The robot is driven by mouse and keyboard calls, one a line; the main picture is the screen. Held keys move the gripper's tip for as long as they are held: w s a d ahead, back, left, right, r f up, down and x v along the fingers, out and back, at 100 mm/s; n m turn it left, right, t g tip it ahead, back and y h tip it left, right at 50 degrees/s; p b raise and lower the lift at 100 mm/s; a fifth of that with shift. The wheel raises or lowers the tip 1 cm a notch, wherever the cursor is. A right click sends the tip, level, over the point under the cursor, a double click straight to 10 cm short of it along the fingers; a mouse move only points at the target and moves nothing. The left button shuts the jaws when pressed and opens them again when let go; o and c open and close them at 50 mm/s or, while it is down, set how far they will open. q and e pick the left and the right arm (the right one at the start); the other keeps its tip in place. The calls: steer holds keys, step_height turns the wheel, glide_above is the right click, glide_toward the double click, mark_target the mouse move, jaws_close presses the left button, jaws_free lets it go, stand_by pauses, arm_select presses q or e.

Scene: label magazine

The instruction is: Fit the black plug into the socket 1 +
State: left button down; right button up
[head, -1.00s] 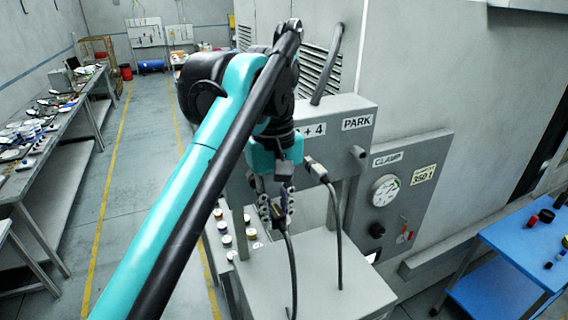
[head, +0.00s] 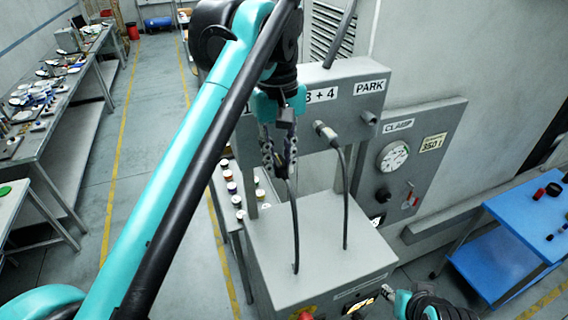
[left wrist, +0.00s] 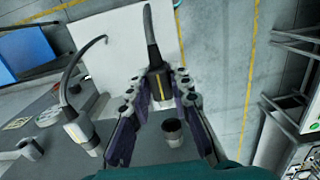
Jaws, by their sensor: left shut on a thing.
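My left gripper (head: 281,160) is shut on the black plug (left wrist: 158,88), which has a yellow stripe and a cable from its back. In the left wrist view the gripper (left wrist: 157,92) holds the plug above a dark round socket (left wrist: 172,130) on the grey panel. A gap shows between plug and socket in that view. The socket 1 + label is mostly hidden behind my arm in the head view, so I cannot read which socket this is. My right gripper (head: 398,298) is at the bottom right, its jaw state unclear.
A second cabled grey plug (head: 326,132) sits at the panel below the 3 + 4 label (head: 323,95). The PARK stub (head: 370,118) is to its right. A pressure gauge (head: 392,156) is on the side plate. A blue table (head: 500,240) stands at right.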

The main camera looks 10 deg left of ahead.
arm_select(q)
steer(key=shift+w+a+p, duration=0.35)
steer(key=shift+w+a, duration=0.4)
steer(key=shift+w, duration=0.35)
steer(key=shift+p, duration=0.55)
stand_by(0.8)
steer(key=shift+w+a+p, duration=0.35)
steer(key=shift+w+a, duration=0.25)
steer(key=shift+w, duration=0.35)
stand_by(0.5)
steer(key=c, duration=1.5)
jaws_free()
steer(key=shift+o, duration=1)
steer(key=shift+w+a, duration=0.2)
